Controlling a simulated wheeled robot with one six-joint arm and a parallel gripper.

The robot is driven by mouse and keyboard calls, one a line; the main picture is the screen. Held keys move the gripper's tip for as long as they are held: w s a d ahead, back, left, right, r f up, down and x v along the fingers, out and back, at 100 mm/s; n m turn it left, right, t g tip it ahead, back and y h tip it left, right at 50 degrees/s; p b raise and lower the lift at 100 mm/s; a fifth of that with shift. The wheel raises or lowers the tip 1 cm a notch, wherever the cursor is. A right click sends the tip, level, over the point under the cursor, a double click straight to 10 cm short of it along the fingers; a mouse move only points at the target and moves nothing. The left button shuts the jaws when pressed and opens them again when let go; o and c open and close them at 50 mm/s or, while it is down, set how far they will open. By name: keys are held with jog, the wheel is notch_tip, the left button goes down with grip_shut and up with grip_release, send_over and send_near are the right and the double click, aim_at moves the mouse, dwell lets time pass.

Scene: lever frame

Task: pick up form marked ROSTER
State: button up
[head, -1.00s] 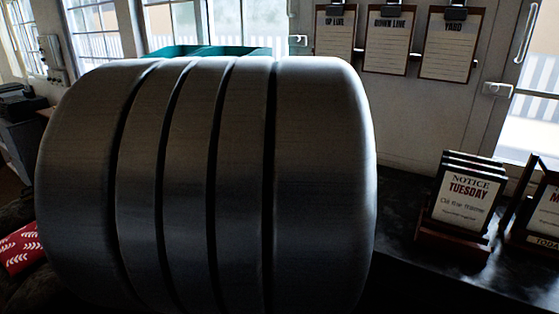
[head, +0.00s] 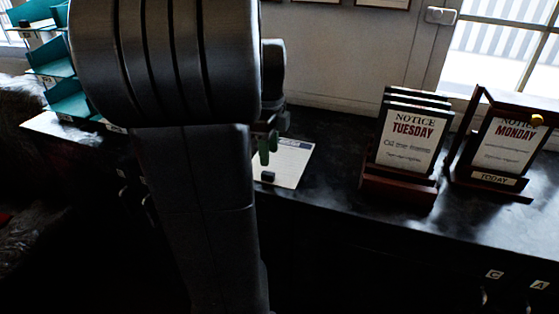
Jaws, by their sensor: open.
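A white paper form (head: 290,163) with a dark header strip lies flat on the dark counter, to the right of my arm. Its print is too small to read, so I cannot tell whether it says ROSTER. A small black object (head: 268,177) shows at its near left part. My gripper (head: 268,150), with green fingertips, is open and points down at the left part of the form. I cannot tell whether the fingertips touch the paper. My arm hides the form's left side.
Notice stands reading TUESDAY (head: 408,143) and MONDAY (head: 502,143) stand to the right on the counter (head: 335,190). Teal trays (head: 68,95) are stacked at the left. Clear counter lies between the form and the stands. A window is behind.

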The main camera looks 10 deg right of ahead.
aim_at(268, 173)
jog(key=f, duration=0.6)
jog(key=shift+a+f+p, duration=0.25)
jog(key=shift+f+p, duration=0.05)
jog(key=shift+p, duration=0.1)
grip_shut()
